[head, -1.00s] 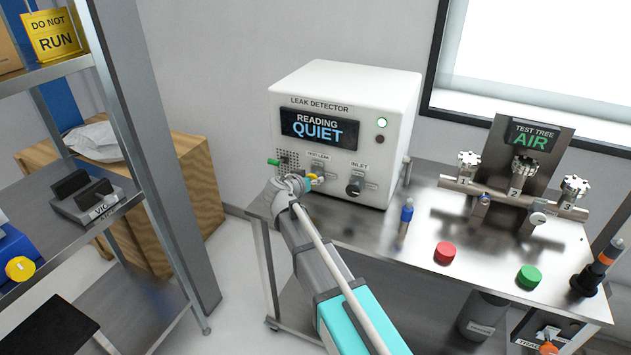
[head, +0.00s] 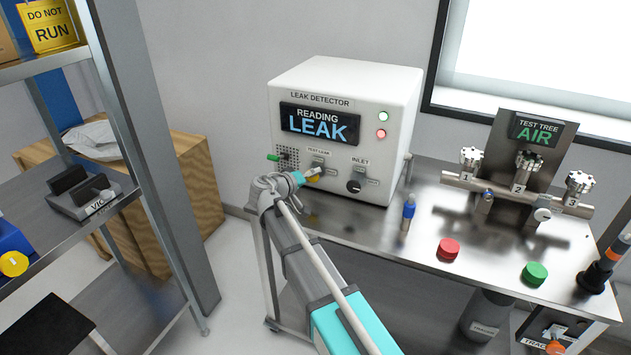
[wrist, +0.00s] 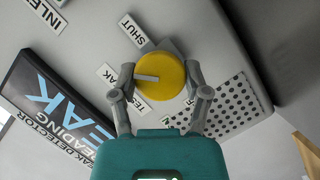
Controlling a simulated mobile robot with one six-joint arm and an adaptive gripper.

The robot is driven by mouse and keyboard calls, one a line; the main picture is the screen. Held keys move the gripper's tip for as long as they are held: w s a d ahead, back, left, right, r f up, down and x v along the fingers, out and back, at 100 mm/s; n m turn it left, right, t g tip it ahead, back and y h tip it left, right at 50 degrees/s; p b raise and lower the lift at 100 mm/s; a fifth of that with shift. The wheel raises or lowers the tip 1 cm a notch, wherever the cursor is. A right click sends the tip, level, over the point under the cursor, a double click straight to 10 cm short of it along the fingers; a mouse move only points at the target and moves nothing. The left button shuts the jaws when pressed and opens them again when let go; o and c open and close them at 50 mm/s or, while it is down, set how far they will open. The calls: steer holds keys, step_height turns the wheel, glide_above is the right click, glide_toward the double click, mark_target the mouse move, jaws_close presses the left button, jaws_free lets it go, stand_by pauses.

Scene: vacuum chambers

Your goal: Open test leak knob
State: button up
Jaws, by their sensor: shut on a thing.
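The test leak knob (wrist: 160,77) is a round yellow disc with a grey pointer line, on the front of the white leak detector (head: 398,110). In the wrist view my gripper (wrist: 160,78) has one finger on each side of the knob, shut on it. The pointer line runs roughly sideways in that view, and a SHUT label (wrist: 132,29) sits near the knob. In the head view only a yellow sliver of the knob shows beside my wrist. The detector display (head: 320,124) reads LEAK, and a red lamp (head: 381,134) glows below a pale green one.
Red (head: 449,248) and green (head: 535,273) buttons sit right. A metal shelf (head: 150,160) stands left.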

steer(key=n+h+b, duration=0.1)
steer(key=n, duration=0.1)
steer(key=n+h+b, duration=0.1)
steer(key=n+b, duration=0.1)
steer(key=shift+s+f, duration=0.1)
steer(key=shift+f, duration=0.25)
steer(key=shift+r+n+t+h+b, duration=0.1)
steer(key=shift+n+t+h+b, duration=0.4)
steer(key=shift+n, duration=0.65)
steer(key=shift+n+t+h+b, duration=0.2)
steer(key=shift+n+t+b, duration=0.3)
steer(key=shift+n+b, duration=0.55)
steer(key=o, duration=1.1)
steer(key=shift+o, duration=0.2)
steer(key=shift+r, duration=0.1)
steer(key=shift+s, duration=0.1)
